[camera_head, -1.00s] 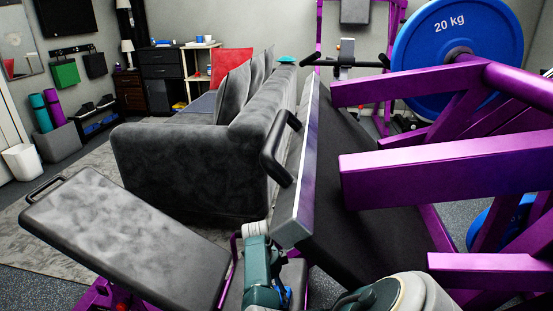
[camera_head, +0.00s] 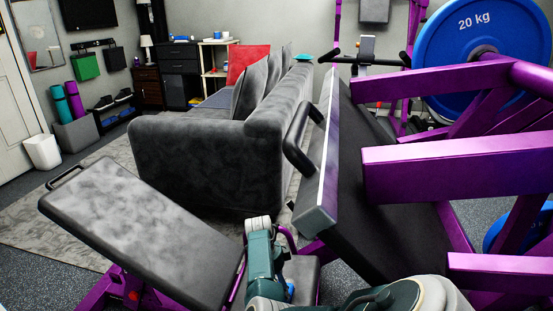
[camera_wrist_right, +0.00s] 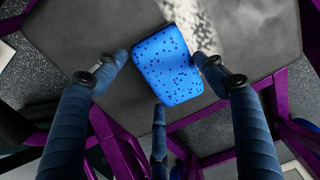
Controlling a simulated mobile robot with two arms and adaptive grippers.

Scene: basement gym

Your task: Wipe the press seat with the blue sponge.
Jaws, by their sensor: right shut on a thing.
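The blue sponge (camera_wrist_right: 167,65), speckled with dark dots, is between the fingers of my right gripper (camera_wrist_right: 160,66) in the right wrist view. The gripper is shut on it. Behind the sponge is a dark padded surface (camera_wrist_right: 85,35) with a pale patch; I cannot tell whether the sponge touches it. In the head view a small dark pad (camera_head: 303,272), apparently the press seat, shows partly beside my right arm. A long grey pad (camera_head: 140,220) with whitish smudges slopes to its left. My right gripper is mostly hidden there behind the arm. My left gripper is out of view.
The press's tilted black backrest plate (camera_head: 365,200) and purple bars (camera_head: 450,165) crowd the right side. A blue 20 kg plate (camera_head: 475,55) hangs there. A grey sofa (camera_head: 210,165) stands behind the pads. Open carpet (camera_head: 60,215) lies at the left.

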